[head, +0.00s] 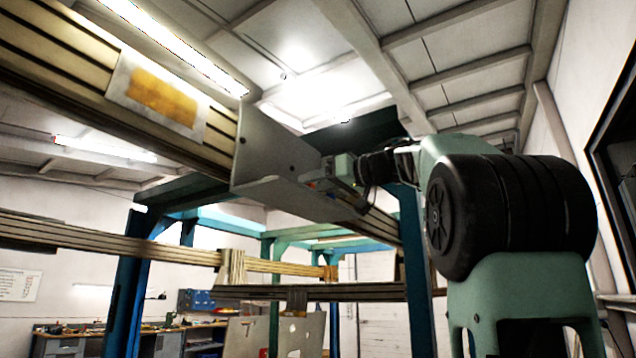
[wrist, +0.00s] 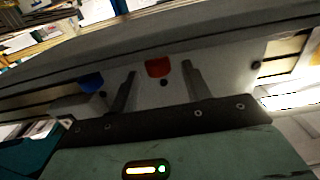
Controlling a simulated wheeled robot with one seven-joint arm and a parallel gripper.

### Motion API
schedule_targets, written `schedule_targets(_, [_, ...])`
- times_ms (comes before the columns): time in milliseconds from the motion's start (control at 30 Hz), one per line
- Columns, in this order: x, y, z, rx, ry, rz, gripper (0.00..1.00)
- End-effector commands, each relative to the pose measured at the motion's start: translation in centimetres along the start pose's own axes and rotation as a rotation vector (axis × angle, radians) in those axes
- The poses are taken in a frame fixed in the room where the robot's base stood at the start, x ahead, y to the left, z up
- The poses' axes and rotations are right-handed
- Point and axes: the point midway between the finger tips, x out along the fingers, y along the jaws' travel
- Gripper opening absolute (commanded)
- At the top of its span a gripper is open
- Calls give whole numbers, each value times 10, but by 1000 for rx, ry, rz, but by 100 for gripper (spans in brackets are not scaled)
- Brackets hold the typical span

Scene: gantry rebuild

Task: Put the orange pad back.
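My gripper (head: 330,172) is raised beside a grey plate (head: 268,150) fixed to the overhead beam. In the wrist view its two dark fingers (wrist: 159,76) stand apart, with a gap on both sides of a red-orange pad (wrist: 158,66). The pad lies against the pale plate face, near its upper edge, above a small dark hole. The fingers do not visibly touch it. A blue piece (wrist: 91,82) sits left of the fingers. A flat yellow-orange rectangle (head: 162,98) is on a pale panel on the beam, left of the plate in the head view.
The long slotted beam (head: 60,62) runs overhead at the left. Blue gantry posts (head: 135,285) and lower rails (head: 310,292) stand below and behind. A workbench (head: 70,340) is at the far left. Open air lies below the plate.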

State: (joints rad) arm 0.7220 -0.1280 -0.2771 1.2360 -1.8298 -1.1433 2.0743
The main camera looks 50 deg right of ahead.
Motion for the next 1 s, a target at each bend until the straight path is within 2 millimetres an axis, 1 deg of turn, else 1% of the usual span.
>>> schedule_targets(200, [0,0,0,0,0,0,48])
schedule_targets(300, [0,0,-5,-1,0,1,48])
schedule_targets(367, [-7,0,-2,-1,1,2,48])
schedule_targets(467, [-23,0,-1,-2,1,4,48])
schedule_targets(700, [-74,1,-1,-1,1,3,48])
schedule_targets(800, [-92,1,-2,-2,1,4,48])
schedule_targets(900, [-106,1,-2,0,1,2,48])
schedule_targets(1000, [-115,0,-2,1,0,1,48])
